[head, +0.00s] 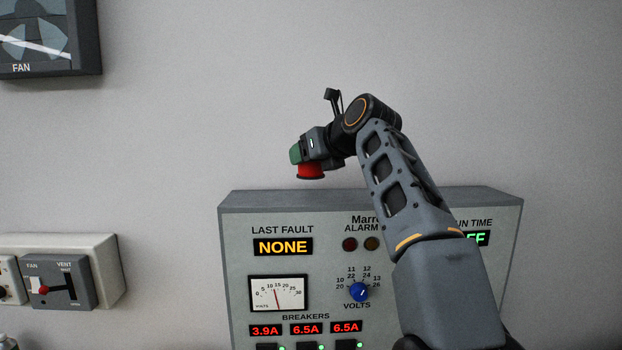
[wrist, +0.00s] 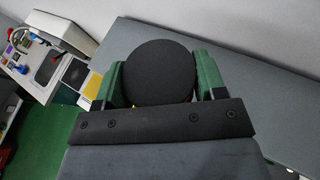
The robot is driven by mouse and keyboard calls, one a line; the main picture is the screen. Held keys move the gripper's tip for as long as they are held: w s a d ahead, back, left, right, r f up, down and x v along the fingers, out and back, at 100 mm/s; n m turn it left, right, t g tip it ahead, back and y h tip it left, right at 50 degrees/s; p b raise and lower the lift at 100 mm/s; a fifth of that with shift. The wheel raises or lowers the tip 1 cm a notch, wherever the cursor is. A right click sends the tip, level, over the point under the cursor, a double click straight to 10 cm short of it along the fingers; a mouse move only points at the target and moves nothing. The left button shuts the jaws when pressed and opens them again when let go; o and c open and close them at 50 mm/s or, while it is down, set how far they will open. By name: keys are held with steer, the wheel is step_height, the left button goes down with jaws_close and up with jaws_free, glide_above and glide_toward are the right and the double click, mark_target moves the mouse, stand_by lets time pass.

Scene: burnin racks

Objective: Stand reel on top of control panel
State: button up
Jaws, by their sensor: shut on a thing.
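The reel (head: 311,171) shows red with a dark rim in the head view. In the wrist view its round black face (wrist: 160,72) lies between two green fingers. My gripper (head: 297,156) is shut on the reel. The control panel (head: 237,290) is a grey box with displays, a meter and a blue knob. Its flat grey top also shows in the wrist view (wrist: 255,85). The reel is held above the panel top, with a small gap of wall visible beneath it in the head view. My arm hides part of the panel's right side.
The panel top looks clear. A plain grey wall (head: 200,130) stands behind. A fan unit (head: 50,40) hangs at the upper left. A fan and vent switch box (head: 105,270) is at the lower left. A cluttered bench (wrist: 30,65) shows left in the wrist view.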

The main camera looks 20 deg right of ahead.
mark_target(309, 177)
steer(key=shift+w+f, duration=0.85)
steer(key=shift+f, duration=0.2)
steer(key=shift+w+f, duration=0.2)
steer(key=shift+f, duration=1.5)
steer(key=shift+f, duration=0.15)
steer(key=o, duration=1.2)
